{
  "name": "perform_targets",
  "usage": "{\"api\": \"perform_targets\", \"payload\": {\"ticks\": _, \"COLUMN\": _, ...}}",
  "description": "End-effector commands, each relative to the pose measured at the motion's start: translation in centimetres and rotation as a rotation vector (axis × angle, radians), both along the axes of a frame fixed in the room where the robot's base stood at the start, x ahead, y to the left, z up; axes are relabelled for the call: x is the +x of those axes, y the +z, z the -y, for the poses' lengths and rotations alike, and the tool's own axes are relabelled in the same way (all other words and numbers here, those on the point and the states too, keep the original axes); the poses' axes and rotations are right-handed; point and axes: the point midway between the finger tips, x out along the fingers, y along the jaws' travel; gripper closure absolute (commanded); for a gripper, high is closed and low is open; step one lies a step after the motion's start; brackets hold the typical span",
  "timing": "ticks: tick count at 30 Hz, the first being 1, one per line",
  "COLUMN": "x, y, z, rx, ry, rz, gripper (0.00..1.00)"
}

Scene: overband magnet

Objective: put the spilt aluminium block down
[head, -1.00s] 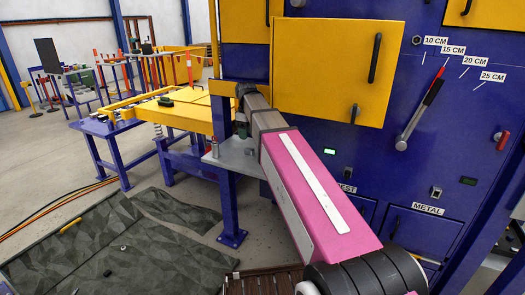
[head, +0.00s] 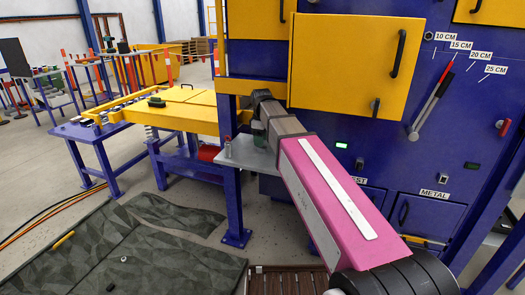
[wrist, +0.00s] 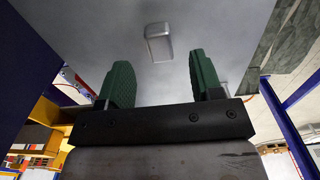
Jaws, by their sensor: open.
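The aluminium block (wrist: 158,42) is a small, light grey, rounded-edge block in the wrist view. It lies on a bare grey plate, ahead of and between my green fingertips, touching neither. My gripper (wrist: 159,68) is open and empty, its two fingers spread wider than the block. In the head view my gripper (head: 258,135) is over the small grey side table (head: 240,152) beside the blue machine. The block cannot be made out there; my gripper and arm cover that part of the table.
A small grey cylinder (head: 227,143) stands near the table's left edge, close to my gripper. A yellow cabinet door (head: 345,65) is behind my arm. The yellow conveyor (head: 185,108) is to the left. Dark sheets (head: 135,255) lie on the floor with small pieces on them.

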Motion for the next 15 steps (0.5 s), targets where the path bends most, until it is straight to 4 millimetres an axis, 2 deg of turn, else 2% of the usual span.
{"api": "perform_targets", "payload": {"ticks": 7, "x": -0.1, "y": -3.2, "z": 0.3, "rx": -0.001, "ry": 0.0, "rz": -0.001, "gripper": 0.4}}
{"api": "perform_targets", "payload": {"ticks": 15, "x": 0.0, "y": -3.9, "z": 0.3, "rx": 0.0, "ry": 0.0, "rz": 0.001, "gripper": 0.4}}
